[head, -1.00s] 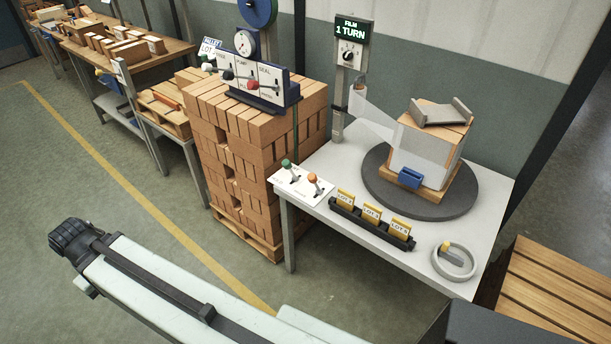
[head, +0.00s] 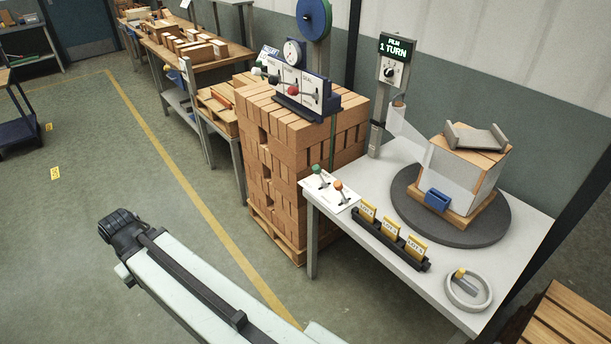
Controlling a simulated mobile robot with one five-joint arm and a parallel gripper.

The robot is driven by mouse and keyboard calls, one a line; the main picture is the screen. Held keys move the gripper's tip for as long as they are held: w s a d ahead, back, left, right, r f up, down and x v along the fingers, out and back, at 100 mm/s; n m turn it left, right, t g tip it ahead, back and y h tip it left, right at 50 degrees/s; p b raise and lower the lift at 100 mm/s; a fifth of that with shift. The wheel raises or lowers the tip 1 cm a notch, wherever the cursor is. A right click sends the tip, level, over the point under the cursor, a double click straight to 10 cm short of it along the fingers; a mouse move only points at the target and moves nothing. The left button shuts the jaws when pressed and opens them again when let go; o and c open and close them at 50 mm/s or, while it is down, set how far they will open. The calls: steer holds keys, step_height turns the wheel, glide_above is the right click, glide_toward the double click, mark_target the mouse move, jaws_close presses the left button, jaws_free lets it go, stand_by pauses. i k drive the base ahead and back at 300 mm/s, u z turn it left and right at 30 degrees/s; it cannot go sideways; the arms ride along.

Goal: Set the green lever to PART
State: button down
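The green lever (head: 317,170) has a round green knob on a metal stem. It stands on a white plate (head: 325,200) at the near left corner of the grey table. The stem leans toward the back left in the picture; the plate's lettering is too small to read. An orange-knobbed lever (head: 338,186) stands just right of it on the same plate. My pale arm reaches in from the bottom, with a dark joint at its far end, left of the table and apart from the levers. No gripper fingers show.
A brick stack (head: 285,170) with a lever panel (head: 305,93) stands behind left. Floor left of the yellow line is open.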

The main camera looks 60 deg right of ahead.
mark_target(317, 169)
steer(key=u, duration=0.05)
steer(key=i, duration=0.9)
steer(key=z, duration=0.1)
